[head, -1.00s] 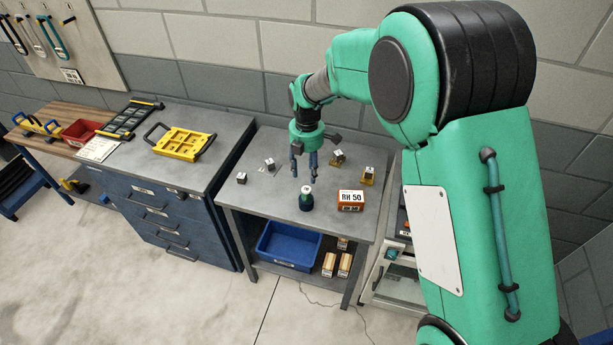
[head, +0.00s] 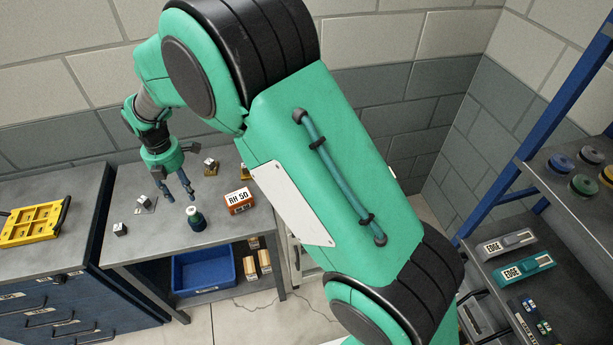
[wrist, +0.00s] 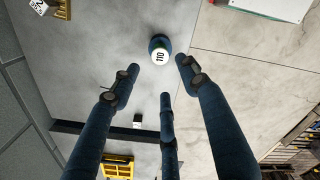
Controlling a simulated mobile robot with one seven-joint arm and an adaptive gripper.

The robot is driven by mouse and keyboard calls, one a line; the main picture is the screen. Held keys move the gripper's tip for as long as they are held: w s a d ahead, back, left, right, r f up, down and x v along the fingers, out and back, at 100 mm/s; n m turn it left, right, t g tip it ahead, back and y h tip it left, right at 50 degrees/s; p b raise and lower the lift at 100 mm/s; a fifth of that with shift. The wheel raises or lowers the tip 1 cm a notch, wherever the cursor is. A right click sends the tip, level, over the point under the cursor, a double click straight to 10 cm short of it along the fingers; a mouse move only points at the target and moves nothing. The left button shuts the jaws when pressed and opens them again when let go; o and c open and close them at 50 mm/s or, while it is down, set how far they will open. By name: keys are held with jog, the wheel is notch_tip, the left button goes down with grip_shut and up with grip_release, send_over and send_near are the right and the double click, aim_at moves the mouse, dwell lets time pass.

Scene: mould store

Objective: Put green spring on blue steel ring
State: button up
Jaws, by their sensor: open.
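A short upright piece stands on the grey bench (head: 150,250), with a white top, a green upper part (head: 194,214) and a dark blue lower part (head: 196,223). It looks like the green spring resting on the blue steel ring, but coils are too small to make out. In the wrist view the white top reads 110, with a green edge (wrist: 160,44) and a dark blue rim (wrist: 157,38) around it. My gripper (head: 181,200) is open and empty, just above and behind the piece. Its three dark fingers (wrist: 158,78) are apart from it.
An orange RH 50 box (head: 239,201) stands right of the piece. Small weight-like blocks (head: 120,229) lie around. A blue bin (head: 203,270) sits on the lower shelf. A rack at right holds blue (head: 560,162), grey (head: 591,155) and green (head: 584,185) discs.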

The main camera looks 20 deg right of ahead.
jog(key=s+d+r+m+t, duration=0.1)
jog(key=s+d+r+m, duration=0.25)
jog(key=d+r, duration=0.45)
jog(key=s+d+r+m+t, duration=0.1)
jog(key=s+d+r+m, duration=0.2)
jog(key=d+r+m, duration=0.35)
jog(key=s+d+r+m+t, duration=0.1)
jog(key=s+d+r+m, duration=0.25)
jog(key=d+r, duration=0.65)
jog(key=s+d+r+m+t, duration=0.1)
jog(key=s+d+m, duration=0.6)
jog(key=s, duration=0.4)
jog(key=s+d+r+m+t, duration=0.1)
jog(key=s+d+m, duration=0.6)
jog(key=s+d, duration=0.3)
jog(key=shift+s+d+m+t, duration=0.2)
jog(key=shift+s+m+t, duration=0.15)
jog(key=shift+s, duration=0.75)
jog(key=shift+f+b, duration=1.2)
jog(key=shift+b, duration=0.05)
